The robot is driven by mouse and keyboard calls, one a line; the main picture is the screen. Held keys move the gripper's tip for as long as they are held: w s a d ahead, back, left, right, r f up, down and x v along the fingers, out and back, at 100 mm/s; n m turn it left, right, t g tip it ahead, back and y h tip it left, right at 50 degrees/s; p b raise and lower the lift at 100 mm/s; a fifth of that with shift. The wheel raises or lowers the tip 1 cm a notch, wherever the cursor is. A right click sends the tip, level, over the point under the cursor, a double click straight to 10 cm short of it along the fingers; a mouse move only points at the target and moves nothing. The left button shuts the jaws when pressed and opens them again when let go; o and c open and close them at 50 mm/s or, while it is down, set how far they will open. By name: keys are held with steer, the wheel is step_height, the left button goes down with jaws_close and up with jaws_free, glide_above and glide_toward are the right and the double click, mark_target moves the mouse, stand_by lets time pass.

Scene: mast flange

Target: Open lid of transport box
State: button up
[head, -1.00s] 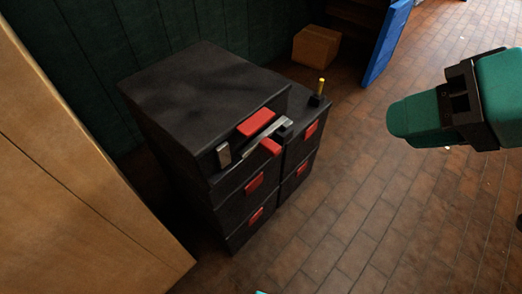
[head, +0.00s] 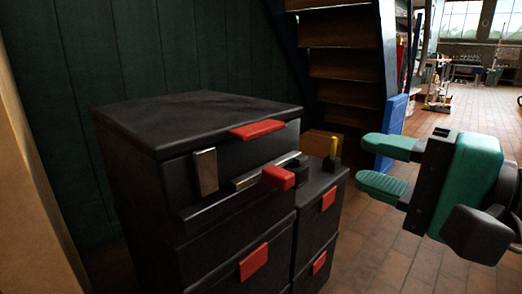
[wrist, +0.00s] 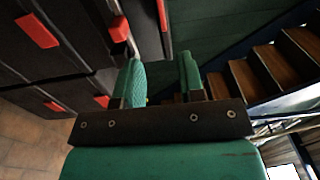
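The black transport box (head: 150,185) stands at the left of centre in the head view, on top of a stack of black boxes. Its lid (head: 200,118) lies closed on top, with a red handle (head: 257,130) at its front edge. A metal latch piece (head: 205,171) is on its front face. My green gripper (head: 388,166) is open and empty, to the right of the box and apart from it, with its fingers pointing left. In the wrist view my gripper's two fingers (wrist: 163,80) are spread, with red handles (wrist: 38,30) of the boxes to their left.
A lower black stack (head: 318,205) with red handles adjoins on the right, with a small yellow-topped item (head: 333,150) on it. A cardboard box (head: 322,141) and a blue panel (head: 392,128) stand behind. Stairs (head: 340,60) rise at the back. Tiled floor (head: 372,262) is open at right.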

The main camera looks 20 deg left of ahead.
mark_target(267, 131)
steer(key=p+x, duration=0.8)
steer(key=x, duration=0.9)
steer(key=shift+a+r, duration=0.1)
steer(key=shift+a, duration=0.05)
steer(key=shift+c, duration=0.2)
jaws_close()
